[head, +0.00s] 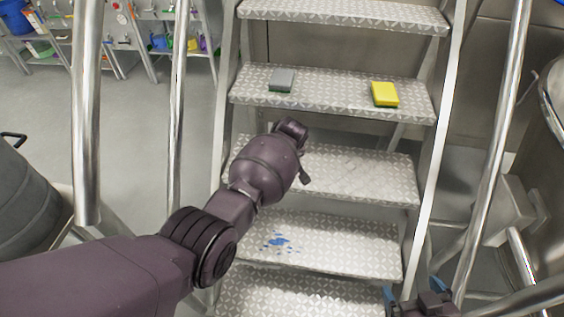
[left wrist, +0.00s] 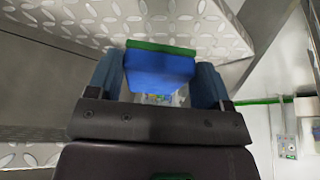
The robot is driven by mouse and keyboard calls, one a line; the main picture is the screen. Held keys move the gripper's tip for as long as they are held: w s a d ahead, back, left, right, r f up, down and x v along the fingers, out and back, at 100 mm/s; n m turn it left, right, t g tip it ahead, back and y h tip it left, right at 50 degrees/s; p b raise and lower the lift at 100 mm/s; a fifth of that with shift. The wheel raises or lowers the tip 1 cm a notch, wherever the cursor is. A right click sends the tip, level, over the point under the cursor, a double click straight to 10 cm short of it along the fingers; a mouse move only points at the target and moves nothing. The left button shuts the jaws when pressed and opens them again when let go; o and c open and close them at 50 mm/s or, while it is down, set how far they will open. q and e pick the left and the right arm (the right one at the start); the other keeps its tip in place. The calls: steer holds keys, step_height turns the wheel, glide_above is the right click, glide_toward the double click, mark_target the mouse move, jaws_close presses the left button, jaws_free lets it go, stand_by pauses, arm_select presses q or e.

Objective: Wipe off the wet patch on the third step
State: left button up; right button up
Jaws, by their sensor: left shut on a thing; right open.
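My left arm reaches across the steps in the head view; its gripper is hidden there behind my own wrist. In the left wrist view my left gripper (left wrist: 157,82) is shut on a blue sponge with a green face (left wrist: 160,68). Patterned tread lies close beyond the sponge; I cannot tell whether they touch. The middle step (head: 375,180) is partly covered by my arm and shows faint greyish smears (head: 345,162) right of my wrist. Blue spots (head: 278,241) lie on the step below it. My right gripper (head: 415,291) is open and empty at the bottom edge, right of the steps.
A grey sponge (head: 282,80) and a yellow sponge (head: 385,94) lie on the step above the middle one. Metal handrails (head: 87,110) and (head: 492,150) flank the steps. A dark drum (head: 25,205) stands at left. Shelves with coloured items are at the back left.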

arm_select(q)
steer(key=shift+r, duration=0.3)
arm_select(e)
steer(key=shift+r, duration=0.3)
steer(key=shift+w, duration=0.1)
arm_select(q)
steer(key=shift+r+p, duration=0.8)
steer(key=shift+r, duration=0.85)
steer(key=shift+f, duration=0.1)
arm_select(e)
steer(key=r, duration=0.2)
steer(key=shift+w+r+t, duration=0.3)
steer(key=shift+w, duration=0.05)
steer(key=shift+f, duration=0.1)
